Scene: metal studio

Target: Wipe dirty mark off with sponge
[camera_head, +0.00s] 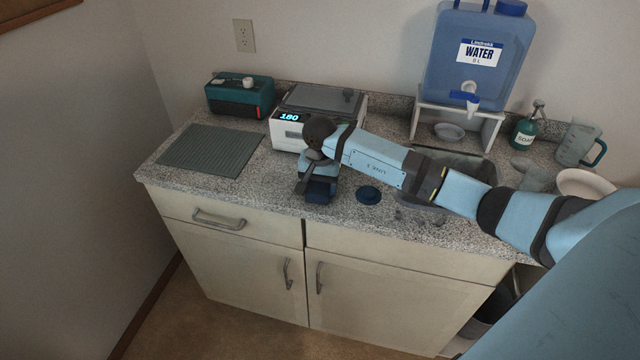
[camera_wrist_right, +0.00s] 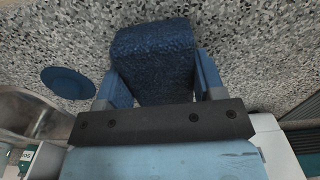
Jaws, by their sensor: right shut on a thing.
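My right gripper (camera_head: 318,190) is low over the front of the speckled countertop, in front of the white appliance. It is shut on a dark blue sponge (camera_wrist_right: 155,58), which fills the space between its fingers in the right wrist view. The sponge is at the counter surface; I cannot tell if it presses on it. No dirty mark is clear in either view; the sponge and gripper hide the counter under them. My left gripper is not in view.
A round dark blue dish (camera_head: 368,195) lies just right of the gripper, with the sink (camera_head: 452,165) beyond it. A white appliance (camera_head: 290,130) stands behind, a grey ribbed mat (camera_head: 211,150) lies at left. A water tank (camera_head: 478,60) stands on a white stand.

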